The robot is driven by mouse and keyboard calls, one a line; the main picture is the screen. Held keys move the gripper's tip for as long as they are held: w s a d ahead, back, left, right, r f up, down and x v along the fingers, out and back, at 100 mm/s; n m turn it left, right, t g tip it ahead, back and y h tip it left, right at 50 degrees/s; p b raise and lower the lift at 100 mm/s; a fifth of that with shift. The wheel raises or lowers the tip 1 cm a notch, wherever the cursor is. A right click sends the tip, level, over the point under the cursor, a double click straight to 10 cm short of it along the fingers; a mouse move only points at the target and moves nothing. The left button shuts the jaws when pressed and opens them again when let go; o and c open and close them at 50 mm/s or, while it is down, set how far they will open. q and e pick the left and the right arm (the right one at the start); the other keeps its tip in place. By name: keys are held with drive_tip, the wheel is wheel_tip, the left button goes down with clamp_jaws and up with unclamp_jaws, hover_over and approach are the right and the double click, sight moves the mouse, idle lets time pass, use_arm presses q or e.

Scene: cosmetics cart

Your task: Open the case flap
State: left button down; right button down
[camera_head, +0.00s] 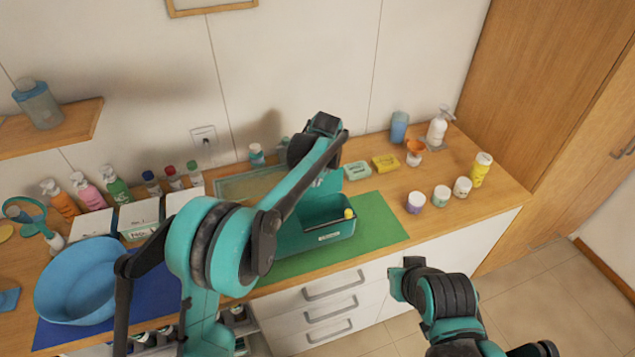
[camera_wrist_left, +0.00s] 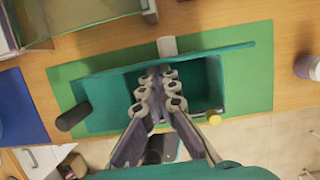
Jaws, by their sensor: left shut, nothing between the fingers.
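The teal case (camera_head: 300,240) stands on a green mat (camera_head: 380,222). In the left wrist view the case (camera_wrist_left: 210,90) has an open, dark inside, and its flap (camera_wrist_left: 225,52) shows as a long thin teal strip along the far edge, seen nearly edge-on and seemingly raised. My left gripper (camera_wrist_left: 162,73) is shut and empty, its fingertips over the case close to the flap; I cannot tell whether they touch it. In the head view my left arm hides that gripper and much of the case.
A blue bowl (camera_head: 75,282) stands at the left, with several bottles behind it. Several small jars and a yellow bottle (camera_head: 481,168) stand at the right. A glass-topped box (camera_head: 240,187) is behind my left arm. The front of the green mat is clear.

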use_arm(q)
drive_tip(key=shift+w+a, duration=0.2)
drive_tip(key=shift+w, duration=0.4)
drive_tip(key=shift+r, duration=0.2)
